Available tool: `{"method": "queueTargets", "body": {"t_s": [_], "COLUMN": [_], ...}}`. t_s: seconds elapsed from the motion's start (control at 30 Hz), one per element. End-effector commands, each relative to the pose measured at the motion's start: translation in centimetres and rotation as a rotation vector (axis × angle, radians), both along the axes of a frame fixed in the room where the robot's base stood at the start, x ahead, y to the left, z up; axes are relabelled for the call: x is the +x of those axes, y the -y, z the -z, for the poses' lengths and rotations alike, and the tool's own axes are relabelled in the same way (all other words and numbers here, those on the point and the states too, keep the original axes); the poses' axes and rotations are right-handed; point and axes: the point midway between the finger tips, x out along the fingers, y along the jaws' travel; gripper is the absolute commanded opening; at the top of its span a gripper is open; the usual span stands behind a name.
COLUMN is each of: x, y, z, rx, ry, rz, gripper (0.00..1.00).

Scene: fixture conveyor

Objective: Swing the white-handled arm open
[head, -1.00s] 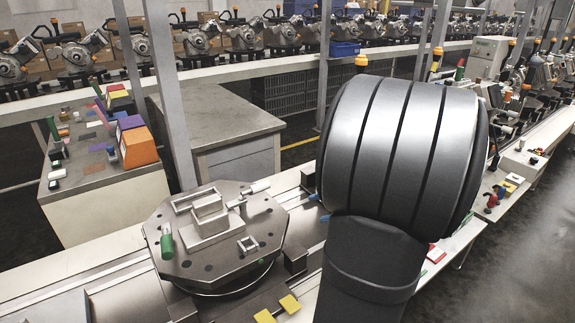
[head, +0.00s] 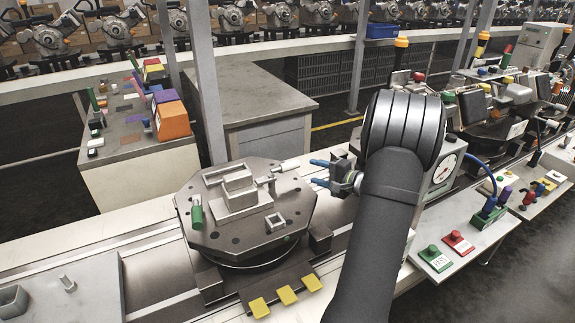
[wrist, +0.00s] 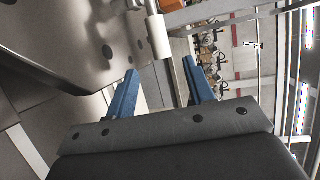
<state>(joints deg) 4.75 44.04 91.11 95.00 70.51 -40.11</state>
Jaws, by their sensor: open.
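The white-handled arm (head: 287,165) is on the right rear edge of the octagonal grey fixture plate (head: 205,240), its white handle pointing right. In the wrist view the white handle (wrist: 158,36) shows at the top, ahead of the space between my fingers. My gripper (head: 319,172) has blue fingers and is open, just right of the handle and apart from it. It also shows open and empty in the wrist view (wrist: 160,88). A green-handled arm (head: 197,214) is at the plate's left edge. A raised grey block (head: 238,195) sits mid-plate.
Yellow blocks (head: 286,295) lie in front of the fixture. A gauge box (head: 442,170) stands right of my arm, with red and green buttons (head: 458,236) on a panel. A grey cabinet (head: 250,95) and a side table with colored blocks (head: 130,140) stand behind.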

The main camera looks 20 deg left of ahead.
Motion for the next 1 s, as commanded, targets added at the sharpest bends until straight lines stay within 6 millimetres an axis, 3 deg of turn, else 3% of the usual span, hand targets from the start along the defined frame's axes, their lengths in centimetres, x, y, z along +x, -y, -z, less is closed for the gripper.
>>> {"method": "queueTargets", "body": {"t_s": [0.3, 0.5, 0.7, 1.0], "x": [2.5, 3.9, 4.5, 4.6], "y": [-6.6, -9.7, -11.2, -11.5], "z": [1.3, 1.9, 2.3, 2.3], "rx": [-0.001, 0.0, -0.001, -0.001], "ry": [-0.001, -0.001, -0.002, -0.001], "rz": [-0.003, -0.001, 0.0, 0.001], "gripper": [0.49, 0.49, 0.49, 0.49]}}
